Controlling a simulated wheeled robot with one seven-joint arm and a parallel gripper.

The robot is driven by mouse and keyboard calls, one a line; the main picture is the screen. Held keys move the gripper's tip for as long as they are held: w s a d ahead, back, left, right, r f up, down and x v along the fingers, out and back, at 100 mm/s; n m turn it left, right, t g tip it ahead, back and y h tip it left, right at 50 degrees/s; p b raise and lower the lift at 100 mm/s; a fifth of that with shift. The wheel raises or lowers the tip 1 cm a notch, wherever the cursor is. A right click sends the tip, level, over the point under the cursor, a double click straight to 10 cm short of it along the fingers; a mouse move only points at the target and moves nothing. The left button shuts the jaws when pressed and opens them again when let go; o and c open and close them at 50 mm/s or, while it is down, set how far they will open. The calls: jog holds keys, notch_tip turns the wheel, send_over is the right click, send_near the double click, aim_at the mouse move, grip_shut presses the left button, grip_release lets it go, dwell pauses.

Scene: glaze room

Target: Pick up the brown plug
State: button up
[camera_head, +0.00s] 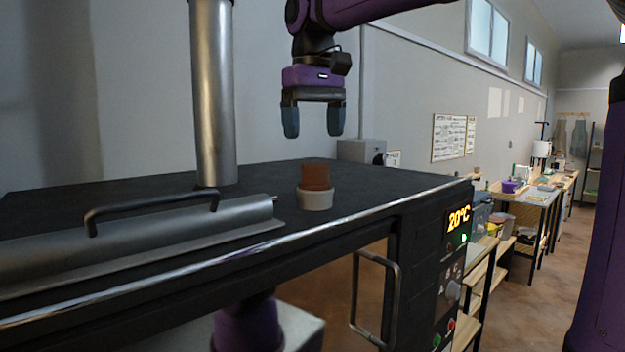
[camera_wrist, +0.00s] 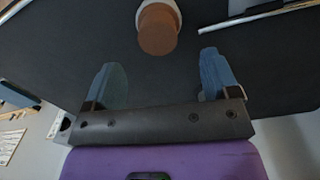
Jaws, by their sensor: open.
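The brown plug (camera_head: 316,175) stands upright in a pale, cream-coloured ring or collar (camera_head: 315,199) on top of the dark kiln-like unit (camera_head: 390,181). In the wrist view the plug (camera_wrist: 158,30) shows as a round brown top, with the pale collar (camera_wrist: 176,6) partly visible behind it. My gripper (camera_head: 313,134) is open and empty, above the plug and apart from it. In the wrist view its two blue-grey fingers (camera_wrist: 161,76) are spread, and the plug lies beyond their tips, roughly between their lines. How deep the plug sits in the collar is hidden.
A metal pipe (camera_head: 213,95) rises from the unit's top left of the plug. A silver lid-like piece with a black handle (camera_head: 138,207) lies along the front edge. A grey box (camera_head: 361,152) stands behind. The top around the plug's right side is clear.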

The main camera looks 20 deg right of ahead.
aim_at(315, 163)
jog(key=shift+w+d+f, duration=0.1)
jog(key=shift+f, duration=1.7)
jog(key=shift+w+d+f, duration=0.1)
jog(key=shift+f, duration=1.7)
jog(key=c, duration=1)
jog(key=shift+r, duration=0.1)
jog(key=shift+c, duration=0.2)
